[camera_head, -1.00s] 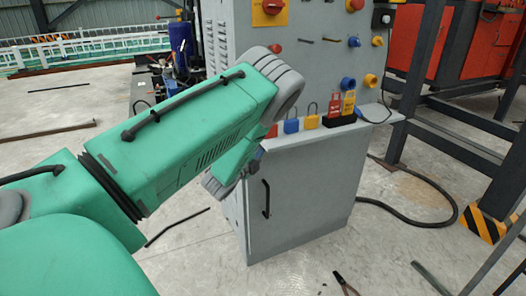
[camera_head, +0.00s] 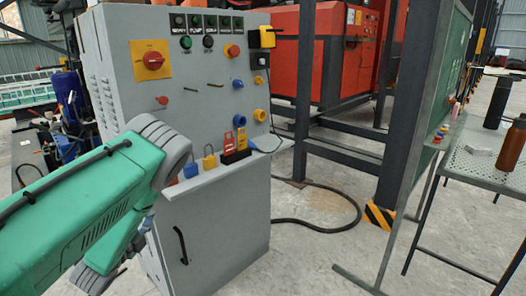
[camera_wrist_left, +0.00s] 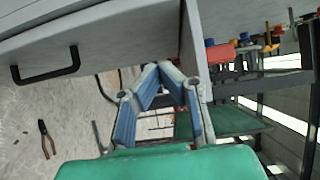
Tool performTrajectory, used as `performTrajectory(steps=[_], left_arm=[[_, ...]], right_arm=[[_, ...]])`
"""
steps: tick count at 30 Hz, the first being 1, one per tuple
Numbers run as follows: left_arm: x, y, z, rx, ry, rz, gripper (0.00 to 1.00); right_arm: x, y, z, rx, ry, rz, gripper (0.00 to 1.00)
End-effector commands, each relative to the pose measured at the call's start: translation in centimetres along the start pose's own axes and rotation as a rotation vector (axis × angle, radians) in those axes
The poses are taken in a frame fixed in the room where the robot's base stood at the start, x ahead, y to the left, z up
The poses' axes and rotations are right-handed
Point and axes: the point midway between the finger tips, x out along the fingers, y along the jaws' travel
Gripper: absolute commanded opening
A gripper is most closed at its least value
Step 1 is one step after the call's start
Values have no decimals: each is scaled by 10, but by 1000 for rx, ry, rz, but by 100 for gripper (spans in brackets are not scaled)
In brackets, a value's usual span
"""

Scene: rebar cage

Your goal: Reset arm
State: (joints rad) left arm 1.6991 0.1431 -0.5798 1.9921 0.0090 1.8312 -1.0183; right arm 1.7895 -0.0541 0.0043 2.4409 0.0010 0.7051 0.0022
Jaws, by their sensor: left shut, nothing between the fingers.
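My left arm (camera_head: 85,215), green with a grey joint, reaches in from the left in the head view, in front of a grey control cabinet. Contact with the cabinet cannot be told. My right gripper is not in view.
The grey cabinet (camera_head: 225,215) carries a red switch (camera_head: 153,61), a blue padlock (camera_head: 191,171) and a yellow padlock (camera_head: 210,161). A perforated table (camera_head: 480,170) with bottles stands right. Pliers (camera_wrist_left: 47,140) lie on the floor. A black hose (camera_head: 335,228) curves beside the cabinet.

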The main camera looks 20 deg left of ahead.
Motion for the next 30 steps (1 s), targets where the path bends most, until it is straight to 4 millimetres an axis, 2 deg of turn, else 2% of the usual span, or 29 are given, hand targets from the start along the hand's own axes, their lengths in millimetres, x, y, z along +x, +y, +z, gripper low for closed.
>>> performTrajectory(steps=[2, 5, 8, 11, 14, 15, 18, 21, 25, 27, 30], left_arm=[[0, 4, 2, -10, -4, 9, 0], [-6, 14, -6, -95, -32, 78, 0], [-28, 40, -30, -299, -113, 253, 0], [-74, 72, -73, -556, -247, 501, 0], [-134, 94, -117, -764, -406, 739, 0], [-160, 98, -134, -827, -472, 826, 0], [-221, 101, -169, -939, -635, 1012, 0], [-272, 97, -192, -996, -776, 1150, 0], [-312, 90, -207, -1023, -897, 1255, 0], [-324, 88, -210, -1028, -932, 1283, 0], [-328, 87, -210, -1029, -946, 1293, 0]], right_arm=[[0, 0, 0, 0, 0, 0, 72], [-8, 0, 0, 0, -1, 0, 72], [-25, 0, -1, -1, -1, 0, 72], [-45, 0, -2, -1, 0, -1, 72], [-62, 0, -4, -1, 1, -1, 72], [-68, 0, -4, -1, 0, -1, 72], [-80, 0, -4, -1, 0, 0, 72], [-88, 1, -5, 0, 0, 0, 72], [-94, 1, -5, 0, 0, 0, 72], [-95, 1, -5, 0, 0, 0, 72], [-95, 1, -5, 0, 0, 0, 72]])
